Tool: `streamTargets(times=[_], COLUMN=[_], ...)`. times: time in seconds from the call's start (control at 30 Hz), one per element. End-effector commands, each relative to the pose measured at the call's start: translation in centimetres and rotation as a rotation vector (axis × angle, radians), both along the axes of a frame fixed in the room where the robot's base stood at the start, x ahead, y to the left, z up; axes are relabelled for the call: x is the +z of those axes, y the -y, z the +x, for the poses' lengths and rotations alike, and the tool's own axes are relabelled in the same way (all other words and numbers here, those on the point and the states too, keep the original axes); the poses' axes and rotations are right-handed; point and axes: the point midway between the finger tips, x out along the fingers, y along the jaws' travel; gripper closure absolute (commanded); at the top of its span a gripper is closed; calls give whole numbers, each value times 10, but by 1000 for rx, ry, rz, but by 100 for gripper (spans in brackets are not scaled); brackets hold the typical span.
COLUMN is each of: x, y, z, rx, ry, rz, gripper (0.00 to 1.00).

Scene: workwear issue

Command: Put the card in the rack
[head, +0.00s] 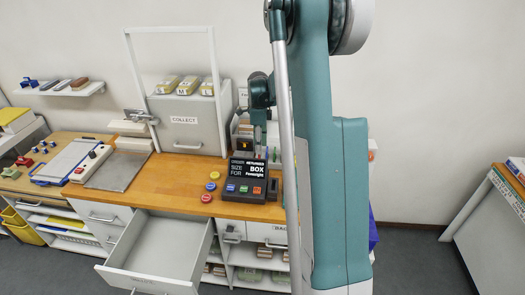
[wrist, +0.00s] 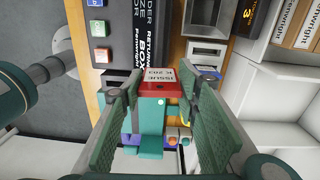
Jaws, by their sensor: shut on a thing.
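A red card (wrist: 158,88) with a white label reading ISSUE and a number shows between the fingertips in the wrist view. My gripper (wrist: 160,98) is shut on it, one green-padded finger on each side. In the head view my gripper (head: 259,132) hangs above the back of the counter, behind the dark terminal (head: 247,180); the card cannot be made out there. A teal part and small coloured pieces show below the card in the wrist view. I cannot tell for certain which thing is the rack. A pale unit with dark slots (wrist: 207,50) lies beyond the card.
The terminal has coloured buttons, with several round coloured discs (head: 210,186) beside it. A grey COLLECT cabinet (head: 187,122) with a raised frame stands left of my gripper. A drawer (head: 160,250) hangs open below the wooden counter (head: 170,190). My arm hides the counter's right end.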

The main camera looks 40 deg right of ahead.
Motion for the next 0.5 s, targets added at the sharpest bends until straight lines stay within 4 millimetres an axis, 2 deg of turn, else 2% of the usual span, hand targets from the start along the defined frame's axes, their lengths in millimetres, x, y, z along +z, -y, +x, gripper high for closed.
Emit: streamTargets(times=[0.5], x=[-18], y=[45], z=[63], rx=[-28], ry=[19], rz=[-11], gripper=[76])
